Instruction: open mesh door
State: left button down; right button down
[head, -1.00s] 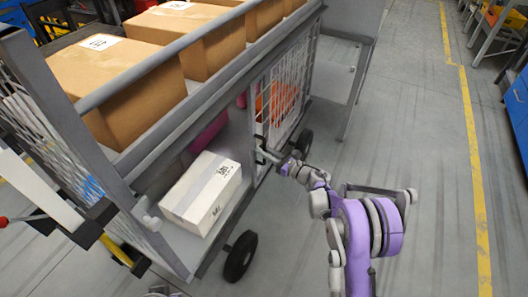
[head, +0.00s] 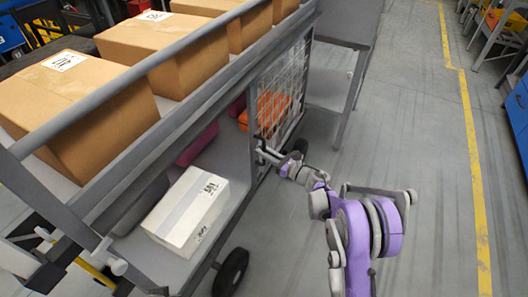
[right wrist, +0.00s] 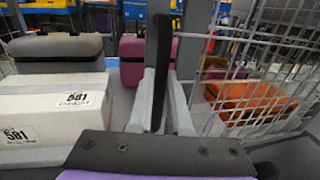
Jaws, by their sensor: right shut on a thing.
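The mesh door (head: 290,82) is a white wire grid in a grey frame on the cart's side. It also shows at the right of the right wrist view (right wrist: 270,62). My right gripper (head: 262,154) is at the door's near edge. In the right wrist view its pale fingers (right wrist: 157,104) are shut on an upright black handle (right wrist: 158,60). My left gripper is not in view.
The grey cart (head: 135,165) carries several cardboard boxes (head: 150,60) on top. A white box (head: 187,210), a pink case (head: 198,145) and an orange case (head: 264,110) sit on its lower shelf. Wheels (head: 231,272) are beneath. Clear floor (head: 425,150) lies at right.

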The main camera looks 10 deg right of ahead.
jog(key=c, duration=0.8)
grip_release()
jog(key=shift+c, duration=0.2)
jog(key=shift+d, duration=0.1)
jog(key=p+v, duration=0.1)
jog(key=v, duration=0.9)
jog(key=shift+s+d+p, duration=0.2)
jog(key=shift+s+p, duration=0.1)
jog(key=shift+s, duration=0.05)
